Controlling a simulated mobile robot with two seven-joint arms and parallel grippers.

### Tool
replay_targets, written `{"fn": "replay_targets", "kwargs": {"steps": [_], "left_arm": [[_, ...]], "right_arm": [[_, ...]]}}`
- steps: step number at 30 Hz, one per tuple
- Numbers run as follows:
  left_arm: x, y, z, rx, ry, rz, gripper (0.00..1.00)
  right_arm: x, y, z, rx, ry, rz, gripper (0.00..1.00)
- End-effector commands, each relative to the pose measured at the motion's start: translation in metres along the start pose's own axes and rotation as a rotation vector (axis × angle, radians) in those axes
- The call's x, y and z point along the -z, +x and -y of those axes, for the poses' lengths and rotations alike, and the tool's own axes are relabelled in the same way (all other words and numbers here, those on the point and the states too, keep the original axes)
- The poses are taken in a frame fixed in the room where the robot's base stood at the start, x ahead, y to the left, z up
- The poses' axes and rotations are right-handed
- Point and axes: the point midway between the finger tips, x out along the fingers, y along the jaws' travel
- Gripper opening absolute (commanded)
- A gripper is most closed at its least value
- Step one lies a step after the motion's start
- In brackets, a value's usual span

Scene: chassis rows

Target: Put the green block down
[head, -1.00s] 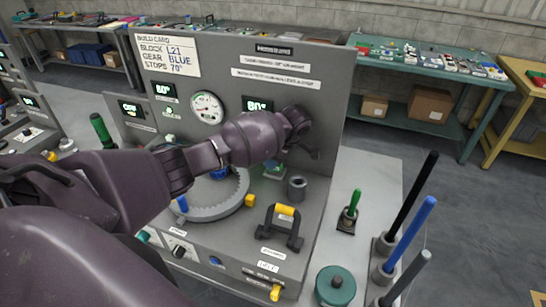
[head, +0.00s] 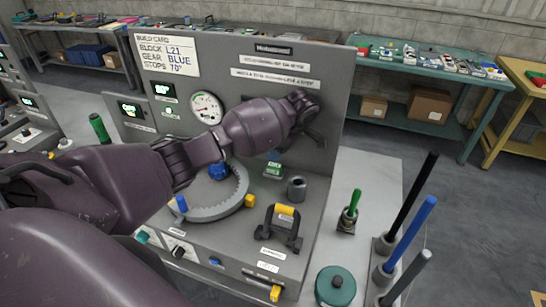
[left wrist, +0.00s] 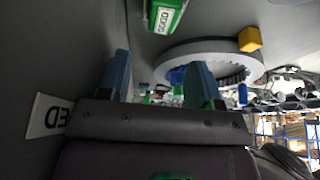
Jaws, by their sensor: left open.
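The green block (head: 274,169) stands on the grey bench panel, between the ring gear and a grey cylinder. It has a pale label on its face. In the left wrist view the green block (left wrist: 165,15) is at the top edge, beyond the fingers and apart from them. My right gripper is not in view.
The ring gear (head: 215,211) with a blue hub lies left of the block, with a yellow block (head: 249,201) at its rim. The grey cylinder (head: 296,188) and a yellow-topped handle (head: 284,225) stand close by. The upright panel (head: 325,75) rises behind.

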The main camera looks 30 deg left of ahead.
Motion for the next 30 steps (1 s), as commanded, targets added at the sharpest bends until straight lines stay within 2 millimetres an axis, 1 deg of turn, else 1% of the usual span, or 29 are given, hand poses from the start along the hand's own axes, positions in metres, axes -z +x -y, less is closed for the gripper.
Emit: {"fn": "replay_targets", "kwargs": {"steps": [1, 7, 15, 21, 30], "left_arm": [[-0.001, -0.01, -0.001, -0.004, 0.0, 0.003, 0.59], [0.002, -0.043, -0.001, -0.005, 0.0, -0.002, 0.59], [0.001, -0.072, -0.001, -0.004, 0.0, -0.002, 0.59], [0.0, -0.081, 0.0, -0.001, 0.0, -0.001, 0.59], [0.0, -0.082, 0.0, 0.0, -0.001, 0.0, 0.59]], "right_arm": [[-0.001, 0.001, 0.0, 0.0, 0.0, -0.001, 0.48], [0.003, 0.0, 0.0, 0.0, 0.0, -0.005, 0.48], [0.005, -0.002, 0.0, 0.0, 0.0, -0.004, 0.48], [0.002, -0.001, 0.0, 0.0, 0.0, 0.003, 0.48], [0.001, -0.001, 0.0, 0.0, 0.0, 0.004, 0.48]]}}
